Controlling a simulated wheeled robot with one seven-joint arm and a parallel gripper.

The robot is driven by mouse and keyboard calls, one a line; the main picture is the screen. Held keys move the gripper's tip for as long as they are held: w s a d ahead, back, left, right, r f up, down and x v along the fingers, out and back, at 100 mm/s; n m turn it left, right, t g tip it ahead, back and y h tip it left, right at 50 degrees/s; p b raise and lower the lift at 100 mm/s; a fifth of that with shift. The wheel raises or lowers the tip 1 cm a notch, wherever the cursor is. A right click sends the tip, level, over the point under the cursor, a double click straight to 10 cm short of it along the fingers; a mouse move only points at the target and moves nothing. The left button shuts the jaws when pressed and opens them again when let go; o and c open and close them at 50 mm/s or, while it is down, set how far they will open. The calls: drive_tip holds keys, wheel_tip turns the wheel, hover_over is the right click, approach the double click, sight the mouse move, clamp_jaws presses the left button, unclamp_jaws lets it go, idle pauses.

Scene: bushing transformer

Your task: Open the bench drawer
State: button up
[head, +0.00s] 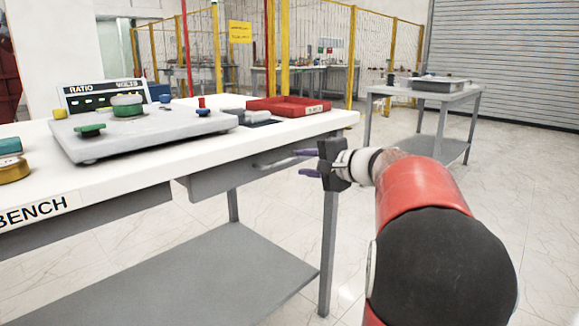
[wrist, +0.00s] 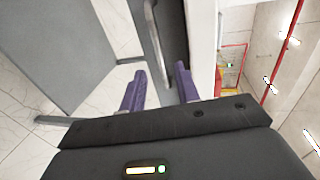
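The bench (head: 130,165) has a white top. Its grey drawer (head: 222,182) sits under the top near the right end. The drawer's bar handle (head: 272,163) is on its front face; the handle also shows in the wrist view (wrist: 156,42). My gripper (head: 304,163) is to the right of the handle, pointing at it. Its two purple fingers are apart, with nothing between the tips. In the wrist view the handle lies ahead of my gripper (wrist: 158,85), in line with the gap between the fingers. The drawer looks shut.
A grey device with knobs (head: 140,128) and a red tray (head: 288,106) stand on the bench top. A grey lower shelf (head: 220,270) and a bench leg (head: 328,255) are below. Another table (head: 425,95) stands behind at right. The tiled floor between them is clear.

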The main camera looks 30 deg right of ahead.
sight(285, 161)
drive_tip(key=x, duration=0.6)
drive_tip(key=shift+w+a, duration=0.1)
drive_tip(key=shift+a, duration=0.05)
drive_tip(key=shift+c, duration=0.3)
clamp_jaws()
